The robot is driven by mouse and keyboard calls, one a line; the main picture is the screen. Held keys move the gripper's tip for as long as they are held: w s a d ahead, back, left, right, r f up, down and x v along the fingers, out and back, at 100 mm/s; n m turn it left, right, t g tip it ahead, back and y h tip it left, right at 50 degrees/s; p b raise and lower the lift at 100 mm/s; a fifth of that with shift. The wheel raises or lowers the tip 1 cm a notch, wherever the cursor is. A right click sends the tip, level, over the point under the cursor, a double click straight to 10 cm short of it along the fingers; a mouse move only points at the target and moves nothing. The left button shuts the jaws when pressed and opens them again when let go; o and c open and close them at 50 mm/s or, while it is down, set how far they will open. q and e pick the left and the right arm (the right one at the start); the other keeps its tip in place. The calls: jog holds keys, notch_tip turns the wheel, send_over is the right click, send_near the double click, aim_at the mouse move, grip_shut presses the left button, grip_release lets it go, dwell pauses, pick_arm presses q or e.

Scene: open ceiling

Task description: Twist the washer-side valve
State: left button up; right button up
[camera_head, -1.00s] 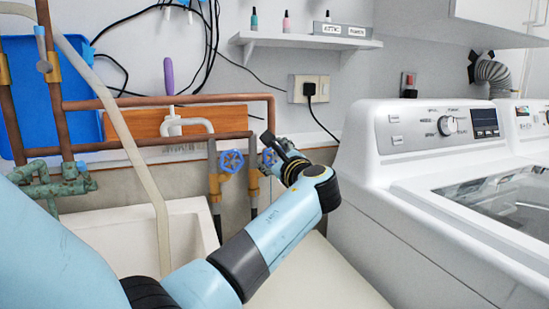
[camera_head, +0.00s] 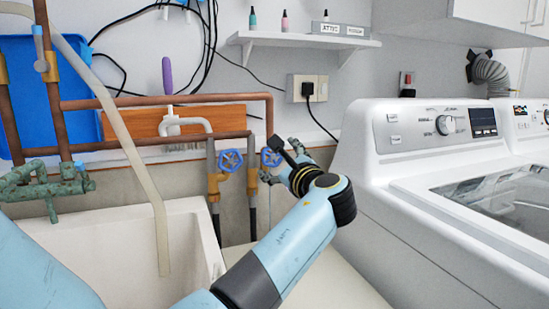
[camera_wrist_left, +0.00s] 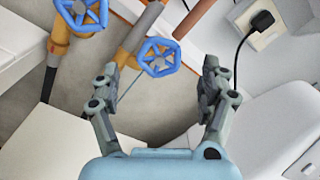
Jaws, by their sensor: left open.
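The washer-side valve has a blue spoked handwheel (camera_head: 271,157) on a brass body, on the right of two such valves. Part of it is hidden by my arm in the head view. In the left wrist view its wheel (camera_wrist_left: 157,57) lies ahead of my left gripper (camera_wrist_left: 158,86), between the fingers but beyond their tips. The fingers are spread open with nothing between them. In the head view my left gripper (camera_head: 288,150) is just right of the wheel, partly hidden behind my wrist. My right gripper is not in view.
A second blue valve (camera_head: 230,160) stands close on the left. Copper pipes (camera_head: 165,100) run above. The white sink (camera_head: 120,260) is at lower left, the washer (camera_head: 420,200) at right. A black plug (camera_head: 308,90) and cable hang on the wall.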

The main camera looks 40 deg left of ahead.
aim_at(273, 158)
pick_arm(q)
jog(key=v, duration=0.3)
jog(key=w+a+m+p, duration=0.1)
jog(key=a+m, duration=0.1)
jog(key=w+a+m+p, duration=0.1)
jog(key=w+a+m, duration=0.1)
jog(key=a, duration=0.1)
jog(key=w+a+m+p, duration=0.1)
jog(key=a+m, duration=0.1)
jog(key=m, duration=0.1)
jog(key=shift+w+a+f, duration=0.15)
jog(key=shift+a+f, duration=0.15)
jog(key=shift+f, duration=0.1)
dwell(0.3)
jog(key=c, duration=1.1)
